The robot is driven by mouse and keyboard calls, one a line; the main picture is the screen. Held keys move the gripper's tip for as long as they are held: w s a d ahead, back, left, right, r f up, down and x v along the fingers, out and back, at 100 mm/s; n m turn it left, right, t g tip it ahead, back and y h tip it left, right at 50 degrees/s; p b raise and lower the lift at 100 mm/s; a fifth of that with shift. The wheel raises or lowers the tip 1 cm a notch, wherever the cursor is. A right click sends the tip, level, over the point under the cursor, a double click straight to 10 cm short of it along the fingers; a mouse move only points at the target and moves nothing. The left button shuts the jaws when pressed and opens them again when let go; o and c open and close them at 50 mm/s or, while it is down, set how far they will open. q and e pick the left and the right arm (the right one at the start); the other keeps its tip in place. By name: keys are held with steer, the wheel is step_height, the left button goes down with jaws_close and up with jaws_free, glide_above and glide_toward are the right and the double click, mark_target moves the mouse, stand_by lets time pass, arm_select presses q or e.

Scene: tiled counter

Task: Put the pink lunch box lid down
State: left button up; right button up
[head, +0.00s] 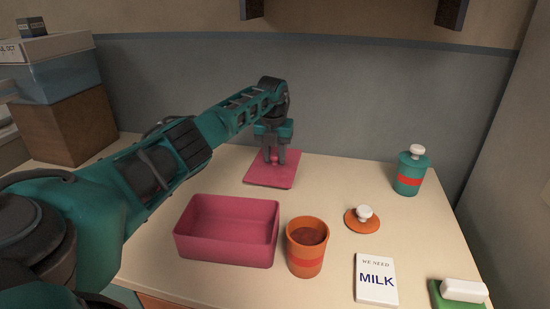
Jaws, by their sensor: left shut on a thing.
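The pink lunch box lid (260,178) is a flat panel at the back middle of the counter, lying level on it or just above it; I cannot tell which. My left gripper (274,160) points down at the lid's middle and is shut on it, probably by a handle that the fingers hide. The pink lunch box (226,257) stands open and empty in front of the lid. My right gripper does not show.
An orange cup (305,258) with brown contents stands beside the box. To the right are an orange lid with a white knob (364,220), a teal jar (410,175), a milk note (375,279) and a green holder with a white block (462,291). Boxes (66,125) stand back left.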

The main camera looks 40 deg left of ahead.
mark_target(274, 167)
arm_select(q)
steer(key=shift+f, duration=0.4)
steer(key=shift+f, duration=0.2)
steer(key=o, duration=1)
steer(key=shift+o, duration=0.2)
steer(key=shift+r, duration=0.1)
step_height(274, 167, up, 12)
steer(key=s+p, duration=0.1)
steer(key=shift+s+d+p, duration=0.25)
steer(key=shift+d+p, duration=0.1)
steer(key=shift+d, duration=0.1)
